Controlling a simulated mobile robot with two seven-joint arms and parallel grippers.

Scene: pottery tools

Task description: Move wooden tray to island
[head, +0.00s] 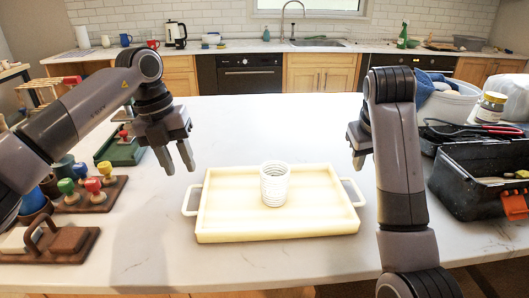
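The pale wooden tray (225,222) lies flat on the white countertop (300,122), with a handle at its left and right ends. A white ribbed cup (274,186) stands upright on it. My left gripper (180,170) hangs above the counter, up and left of the tray's left handle (189,201), with its two fingers apart and nothing between them. My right gripper (358,161) is above the tray's right handle (355,191), apart from it. My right forearm hides much of that gripper, so its opening is unclear.
Stamp holders (94,196) and a green tray (122,150) line the left side. A black toolbox (476,180), a jar (491,107) and a white bucket (446,107) crowd the right. The counter behind the tray is clear. A sink counter (240,49) runs along the back wall.

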